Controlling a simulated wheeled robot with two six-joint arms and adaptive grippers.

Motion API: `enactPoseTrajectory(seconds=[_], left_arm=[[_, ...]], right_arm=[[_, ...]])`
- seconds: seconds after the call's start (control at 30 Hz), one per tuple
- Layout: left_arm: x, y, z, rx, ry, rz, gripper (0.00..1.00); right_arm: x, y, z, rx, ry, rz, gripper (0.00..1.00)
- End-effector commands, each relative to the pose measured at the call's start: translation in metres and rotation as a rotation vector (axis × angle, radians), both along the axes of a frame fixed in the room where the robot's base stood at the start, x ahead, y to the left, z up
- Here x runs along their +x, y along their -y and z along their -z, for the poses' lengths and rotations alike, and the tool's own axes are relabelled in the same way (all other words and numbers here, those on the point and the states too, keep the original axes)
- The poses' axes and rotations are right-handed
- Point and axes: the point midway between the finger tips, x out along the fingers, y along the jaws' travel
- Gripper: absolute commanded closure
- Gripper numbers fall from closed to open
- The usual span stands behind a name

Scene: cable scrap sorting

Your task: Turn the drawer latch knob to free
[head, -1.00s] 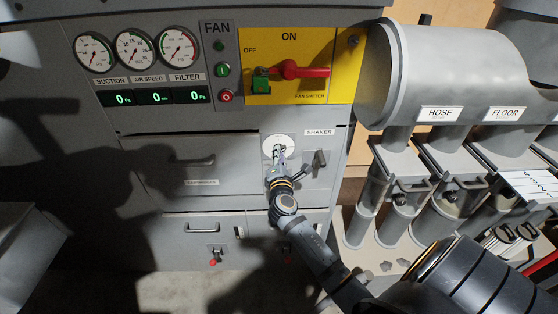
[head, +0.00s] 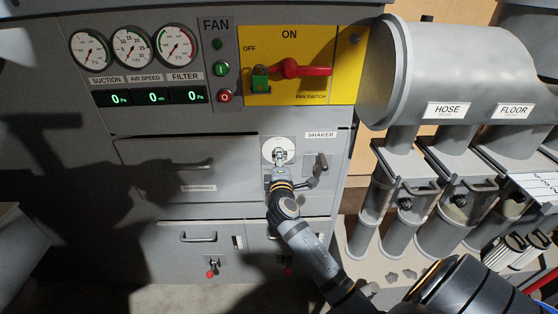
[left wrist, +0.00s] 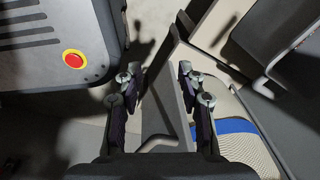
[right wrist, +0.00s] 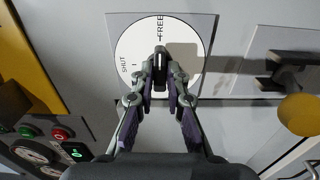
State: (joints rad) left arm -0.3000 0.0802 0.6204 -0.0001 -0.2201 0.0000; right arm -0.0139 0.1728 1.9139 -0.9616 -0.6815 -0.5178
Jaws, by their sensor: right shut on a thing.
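The latch knob (right wrist: 160,58) is a small dark knob on a round white dial marked SHUT and FREE (right wrist: 190,72). The dial also shows in the head view (head: 269,148), on the grey cabinet beside the wide drawer (head: 190,165). My right gripper (right wrist: 160,75) is shut on the knob, and its fingers cover part of it. The knob's visible end lines up with the FREE mark; the SHUT mark is off to the left. My left gripper (left wrist: 158,78) is open and empty, away from the knob; it does not show in the head view.
The shaker crank (head: 318,165) stands out close to the right of my right gripper. The yellow fan switch panel (head: 290,55) with its red handle is above. Duct pipes (head: 450,75) fill the right side. In the left wrist view, a red button (left wrist: 73,59) sits on a grey body.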

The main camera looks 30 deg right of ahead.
Motion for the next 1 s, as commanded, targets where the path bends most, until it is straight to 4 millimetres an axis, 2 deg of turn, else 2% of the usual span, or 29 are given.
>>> enactPoseTrajectory(seconds=[0.37,0.4,0.57,0.87,1.0], left_arm=[[0.0,0.0,0.0,0.0,0.0,0.0,0.6],[0.0,0.0,0.0,0.0,0.0,0.0,0.6],[0.0,0.0,0.0,0.0,0.0,0.0,0.6],[-0.001,-0.002,0.0,0.002,-0.001,0.0,0.6],[-0.001,-0.001,0.0,0.001,-0.001,0.0,0.6]], right_arm=[[0.0,0.0,0.001,0.003,0.001,0.001,1.0],[0.0,0.0,0.001,0.003,0.001,0.001,0.85],[0.0,0.0,0.001,0.003,0.001,0.001,0.64],[-0.001,-0.001,0.0,0.003,0.001,0.0,0.64],[-0.017,-0.011,0.001,0.007,0.001,0.0,0.64]])
